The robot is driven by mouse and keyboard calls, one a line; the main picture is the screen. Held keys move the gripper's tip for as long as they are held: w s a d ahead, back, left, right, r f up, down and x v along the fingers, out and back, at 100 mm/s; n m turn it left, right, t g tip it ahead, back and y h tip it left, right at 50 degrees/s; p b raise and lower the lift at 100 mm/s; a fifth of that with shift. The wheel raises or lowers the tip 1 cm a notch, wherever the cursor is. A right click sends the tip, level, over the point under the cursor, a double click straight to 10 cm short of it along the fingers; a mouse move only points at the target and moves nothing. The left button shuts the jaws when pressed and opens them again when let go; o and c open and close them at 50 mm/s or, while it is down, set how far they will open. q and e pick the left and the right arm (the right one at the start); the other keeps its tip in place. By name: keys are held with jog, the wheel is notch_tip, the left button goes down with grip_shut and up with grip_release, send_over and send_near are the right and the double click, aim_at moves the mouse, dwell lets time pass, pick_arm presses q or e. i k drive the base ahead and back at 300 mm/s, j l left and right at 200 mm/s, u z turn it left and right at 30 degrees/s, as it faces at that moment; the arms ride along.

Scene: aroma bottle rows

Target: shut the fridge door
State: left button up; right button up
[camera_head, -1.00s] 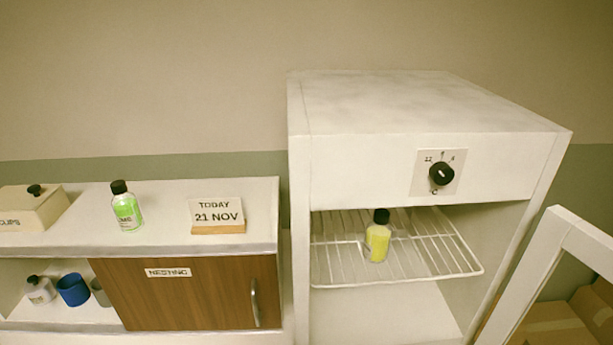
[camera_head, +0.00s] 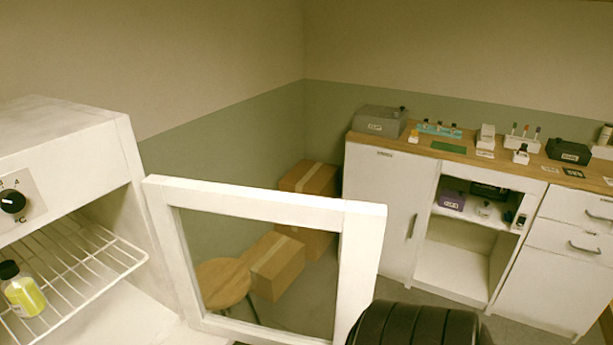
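The white fridge (camera_head: 75,150) stands at the left edge, cut off by the frame. Its door (camera_head: 265,205), a white frame around a clear pane, stands open and swung out toward me. A bottle of yellow liquid with a black cap (camera_head: 22,290) stands on the wire shelf (camera_head: 95,262) inside. A black ribbed part of my own body shows at the bottom, close to the door's lower right corner; I cannot tell whether it touches. Neither gripper's fingers are in view.
Cardboard boxes (camera_head: 276,265) and a round wooden stool (camera_head: 223,282) show through and behind the door. A counter with a wooden top (camera_head: 470,158) stands along the right wall, with several boxes and bottles on it and an open white cabinet section below. Some floor shows before the counter.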

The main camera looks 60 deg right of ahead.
aim_at(362, 224)
jog(key=k+l+u, duration=0.2)
jog(key=l, duration=0.35)
jog(key=k+l+u, duration=0.2)
jog(key=k+l, duration=0.15)
jog(key=l, duration=0.2)
jog(key=k+l+u, duration=0.2)
jog(key=k+l, duration=0.15)
jog(key=i+l+u, duration=0.2)
jog(key=l, duration=0.7)
jog(key=l+u, duration=0.2)
jog(key=l, duration=0.65)
